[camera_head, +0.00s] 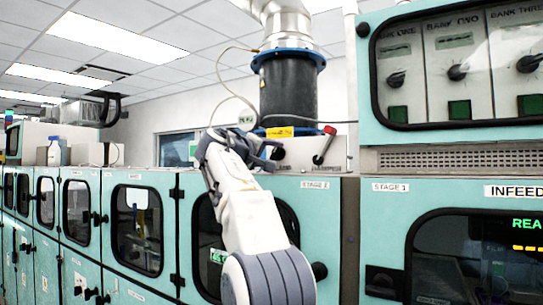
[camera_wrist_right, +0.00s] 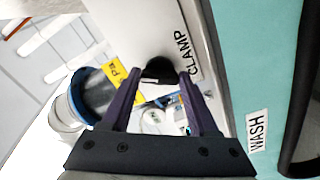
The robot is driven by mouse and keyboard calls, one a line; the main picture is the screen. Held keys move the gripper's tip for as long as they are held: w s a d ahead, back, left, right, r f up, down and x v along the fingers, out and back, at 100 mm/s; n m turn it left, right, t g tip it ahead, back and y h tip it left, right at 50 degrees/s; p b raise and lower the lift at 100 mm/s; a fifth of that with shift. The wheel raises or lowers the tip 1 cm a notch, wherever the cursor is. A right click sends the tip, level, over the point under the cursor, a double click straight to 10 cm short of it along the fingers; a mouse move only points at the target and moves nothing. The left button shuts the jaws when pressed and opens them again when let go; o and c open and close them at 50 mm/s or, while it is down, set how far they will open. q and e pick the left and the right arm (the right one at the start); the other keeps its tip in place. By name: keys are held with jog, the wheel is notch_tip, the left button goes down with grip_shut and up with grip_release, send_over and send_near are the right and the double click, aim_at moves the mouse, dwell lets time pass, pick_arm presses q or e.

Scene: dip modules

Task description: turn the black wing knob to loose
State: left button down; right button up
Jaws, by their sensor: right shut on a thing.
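The black wing knob (camera_wrist_right: 158,71) sits on a pale panel beside the word CLAMP in the right wrist view. My right gripper (camera_wrist_right: 161,76) has its two dark fingers on either side of the knob and is shut on it. In the head view my right gripper (camera_head: 272,152) reaches the small pale box on top of the stage 2 cabinet, and the knob is mostly hidden by the fingers there. I cannot read the knob's setting. My left gripper is not in view.
A red-tipped lever (camera_head: 325,144) stands just right of my right gripper on the same box. A black duct with blue flanges (camera_head: 288,88) rises behind. Teal cabinets (camera_head: 327,205) line the front. A panel with several black selector knobs (camera_head: 457,72) is at upper right.

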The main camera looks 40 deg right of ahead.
jog(key=shift+f, duration=0.1)
jog(key=o, duration=1.4)
jog(key=shift+c, duration=0.2)
jog(key=shift+a, duration=0.1)
jog(key=shift+s+a+b, duration=0.15)
jog(key=shift+a+b, duration=0.15)
jog(key=shift+a, duration=0.05)
jog(key=b+v, duration=0.3)
jog(key=v, duration=0.6)
jog(key=shift+a, duration=0.25)
jog(key=shift+s, duration=0.1)
